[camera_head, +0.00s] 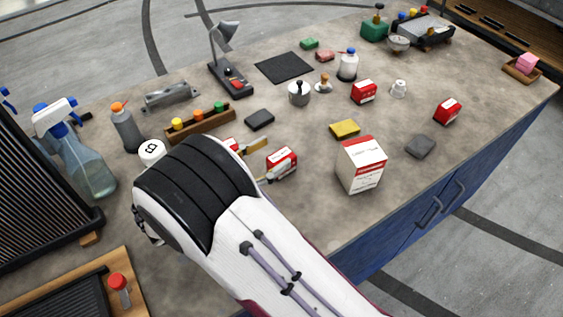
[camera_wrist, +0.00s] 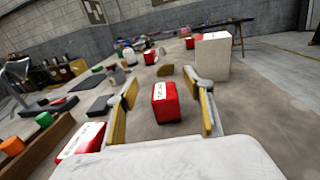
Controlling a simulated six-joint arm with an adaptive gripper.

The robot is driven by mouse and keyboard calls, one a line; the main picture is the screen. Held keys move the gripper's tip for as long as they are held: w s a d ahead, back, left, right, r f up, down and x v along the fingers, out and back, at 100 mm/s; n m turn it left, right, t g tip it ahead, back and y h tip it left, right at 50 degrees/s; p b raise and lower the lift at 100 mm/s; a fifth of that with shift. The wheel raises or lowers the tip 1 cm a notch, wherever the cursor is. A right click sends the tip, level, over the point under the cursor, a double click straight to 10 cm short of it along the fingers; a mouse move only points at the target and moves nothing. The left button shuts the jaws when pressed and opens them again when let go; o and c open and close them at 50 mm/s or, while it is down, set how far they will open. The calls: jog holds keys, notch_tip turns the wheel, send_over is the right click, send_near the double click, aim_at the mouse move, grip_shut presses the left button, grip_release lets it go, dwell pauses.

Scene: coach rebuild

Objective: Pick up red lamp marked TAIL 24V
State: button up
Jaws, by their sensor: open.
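A red block with a white label (camera_head: 283,161) lies on the bench just beyond my gripper (camera_head: 265,160). In the wrist view this red block (camera_wrist: 166,104) appears between the two tan-padded fingers, with gaps on both sides. My gripper (camera_wrist: 168,93) is open and holds nothing. A second red labelled block (camera_wrist: 82,141) is at the lower left of the wrist view; in the head view my arm mostly hides it. Two more red labelled blocks stand farther off, one near the middle (camera_head: 363,92) and one at the right (camera_head: 447,111). I cannot read TAIL 24V on any.
A tall white-and-red box (camera_head: 361,165) stands right of the nearest block. A yellow block (camera_head: 344,128), a dark block (camera_head: 259,119) and a grey block (camera_head: 420,146) lie around it. A wooden rack with coloured knobs (camera_head: 200,124) is at left. Bare bench lies between them.

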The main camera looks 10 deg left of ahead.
aim_at(271, 163)
notch_tip(271, 163, down, 3)
jog(key=shift+r, duration=0.1)
jog(key=shift+w+d, duration=0.4)
jog(key=shift+w, duration=0.1)
jog(key=shift+w, duration=0.1)
jog(key=shift+x, duration=3.05)
jog(key=shift+d, duration=0.1)
jog(key=c, duration=1.3)
